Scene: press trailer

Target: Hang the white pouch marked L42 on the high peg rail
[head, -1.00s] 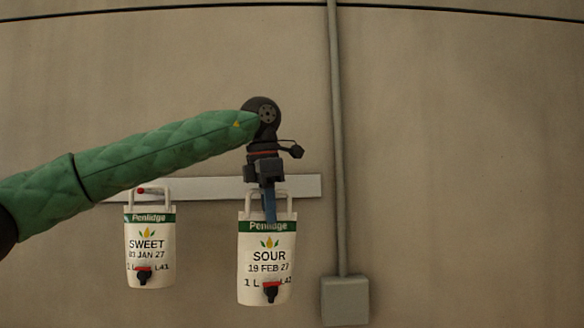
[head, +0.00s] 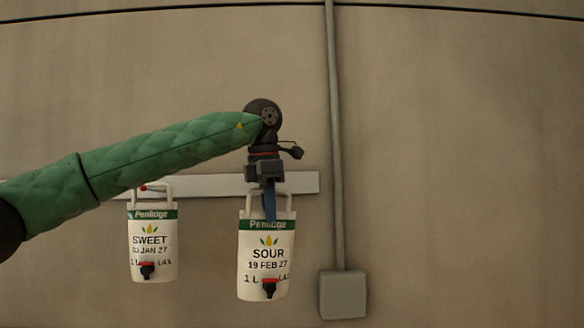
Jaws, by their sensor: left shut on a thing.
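The white pouch (head: 266,262) has a green Penlidge band and reads SOUR, 19 FEB 27, 1 L; its code looks like L42 but is partly covered by the red and black tap. My left gripper (head: 269,208) points down and is shut on this pouch at its top, in front of its loop handle. The pouch hangs upright in front of the right part of the pale peg rail (head: 305,183). My gripper hides the rail behind it, so I cannot tell whether the handle is on a peg. My right gripper is not in view.
Another white pouch (head: 152,240), marked SWEET, 03 JAN 27, L41, hangs by its handle at a red-tipped peg (head: 143,188) on the rail's left. A grey conduit (head: 336,140) runs down to a grey box (head: 343,295) right of the rail. The wall (head: 460,150) further right is bare.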

